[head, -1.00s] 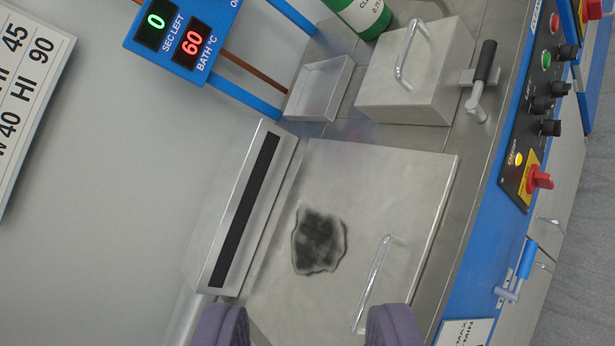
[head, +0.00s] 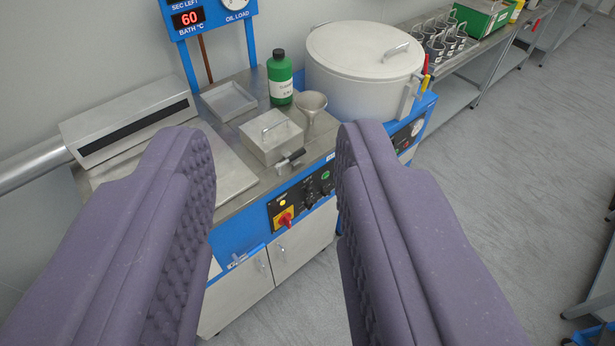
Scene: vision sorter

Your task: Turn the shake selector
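My gripper (head: 275,150) is open, with its two padded purple fingers wide apart and nothing between them. A black control panel (head: 300,199) sits on the blue front of the machine and shows between the fingers, beyond them. It carries several small black knobs, a yellow lamp, a green button and a red-and-yellow rotary switch (head: 286,218). The knob labels are too small to read, so I cannot tell which knob is the shake selector. The right finger hides the panel's right end or comes close to it.
A lidded steel box (head: 270,138) with a black-handled lever stands above the panel. Behind are a steel funnel (head: 311,103), a green bottle (head: 280,78) and a large lidded pot (head: 365,62). Open floor (head: 500,180) lies to the right.

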